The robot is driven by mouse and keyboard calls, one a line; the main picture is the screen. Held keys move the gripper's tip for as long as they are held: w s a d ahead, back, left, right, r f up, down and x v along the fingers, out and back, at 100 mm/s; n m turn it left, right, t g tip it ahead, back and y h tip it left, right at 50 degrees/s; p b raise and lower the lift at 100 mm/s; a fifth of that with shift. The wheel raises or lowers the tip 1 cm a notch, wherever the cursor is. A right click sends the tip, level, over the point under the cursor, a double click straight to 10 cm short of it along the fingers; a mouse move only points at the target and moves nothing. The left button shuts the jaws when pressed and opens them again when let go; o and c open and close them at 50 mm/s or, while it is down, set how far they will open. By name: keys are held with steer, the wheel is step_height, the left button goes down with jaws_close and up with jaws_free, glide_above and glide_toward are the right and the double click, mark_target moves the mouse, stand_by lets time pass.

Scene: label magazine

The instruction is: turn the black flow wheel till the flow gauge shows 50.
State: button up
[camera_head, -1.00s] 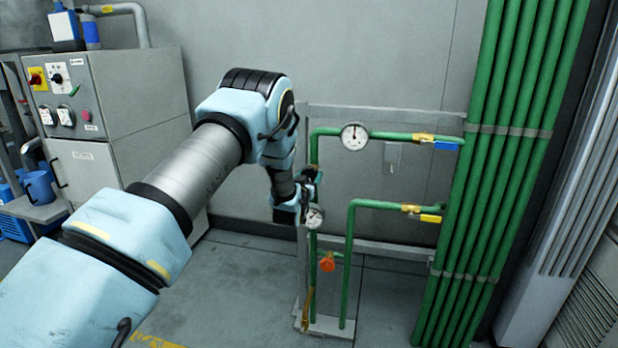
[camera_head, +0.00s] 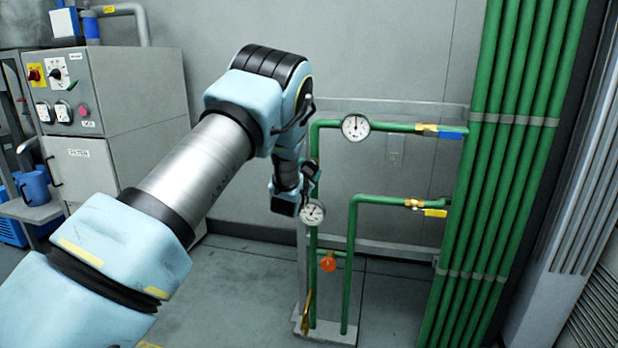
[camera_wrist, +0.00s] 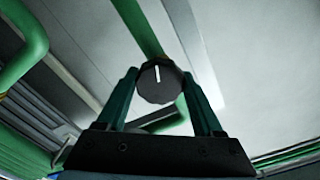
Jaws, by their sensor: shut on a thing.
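The black flow wheel (camera_wrist: 158,84) is a round knob with a white mark, seen end-on in the wrist view. The mark points up and slightly left. My gripper (camera_wrist: 160,77) is shut on the wheel, one finger on each side. A round white gauge (camera_head: 313,213) sits on the green pipe just below my gripper. A second gauge (camera_head: 355,127) is on the upper pipe. Which one is the flow gauge, and their readings, cannot be told.
An orange valve handle (camera_head: 328,262) is low on the pipework. A blue-handled valve (camera_head: 452,135) and a yellow-handled one (camera_head: 435,213) are on the right. Thick green pipes (camera_head: 490,180) stand beyond. A grey cabinet (camera_head: 140,110) is at left. Floor between is open.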

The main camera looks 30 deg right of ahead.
steer(key=shift+f+m+b, duration=0.1)
steer(key=shift+m+b, duration=0.4)
steer(key=shift+m, duration=0.3)
steer(key=o, duration=1.4)
steer(key=shift+c, duration=0.2)
steer(key=shift+a, duration=0.1)
steer(key=b+v, duration=0.1)
steer(key=v, duration=0.9)
steer(key=shift+s+a, duration=0.2)
steer(key=shift+s, duration=0.1)
